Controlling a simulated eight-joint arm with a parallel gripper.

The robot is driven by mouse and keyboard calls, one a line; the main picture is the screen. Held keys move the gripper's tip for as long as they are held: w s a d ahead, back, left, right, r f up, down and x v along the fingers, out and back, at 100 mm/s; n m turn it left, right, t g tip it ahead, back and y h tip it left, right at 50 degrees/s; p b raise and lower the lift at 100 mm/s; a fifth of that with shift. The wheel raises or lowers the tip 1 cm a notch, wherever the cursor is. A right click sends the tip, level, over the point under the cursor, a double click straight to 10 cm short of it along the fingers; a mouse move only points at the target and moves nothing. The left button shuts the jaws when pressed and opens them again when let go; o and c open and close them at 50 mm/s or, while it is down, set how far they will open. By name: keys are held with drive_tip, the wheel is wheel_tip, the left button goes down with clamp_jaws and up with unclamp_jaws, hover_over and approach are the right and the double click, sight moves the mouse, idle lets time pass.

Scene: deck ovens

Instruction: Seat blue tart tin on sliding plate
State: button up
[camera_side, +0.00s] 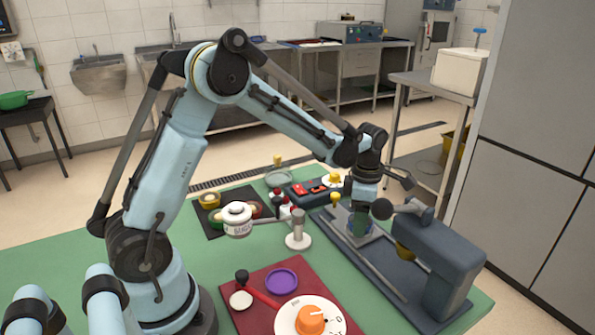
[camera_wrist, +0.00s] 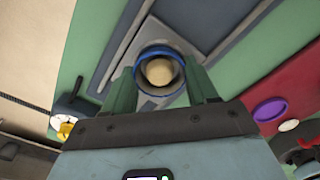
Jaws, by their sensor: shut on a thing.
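The blue tart tin (camera_wrist: 141,83) is a round blue rim with a pale, round filling in the wrist view. My gripper (camera_wrist: 162,82) is shut on it, with one green finger on each side. In the side view my gripper (camera_side: 360,222) points down over the grey sliding plate, which lies on rails on a dark base. The sliding plate (camera_wrist: 190,28) shows as light grey metal beyond the tin in the wrist view. The tin is mostly hidden by the fingers in the side view. I cannot tell whether its underside touches the plate.
A dark blue-grey press-like machine (camera_side: 440,258) stands on the base close to the right of my gripper.

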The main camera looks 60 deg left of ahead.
drive_tip(key=shift+f, duration=0.1)
drive_tip(key=o, duration=0.8)
drive_tip(key=shift+c, duration=0.2)
wheel_tip(320, 180, up, 11)
idle(0.7)
drive_tip(key=s+d+m+t, duration=0.2)
drive_tip(key=s+m, duration=0.5)
drive_tip(key=m, duration=0.6)
drive_tip(key=s+d+m+t, duration=0.2)
drive_tip(key=s+m+t, duration=0.3)
drive_tip(key=m, duration=0.9)
drive_tip(key=s, duration=0.2)
drive_tip(key=shift+s, duration=0.3)
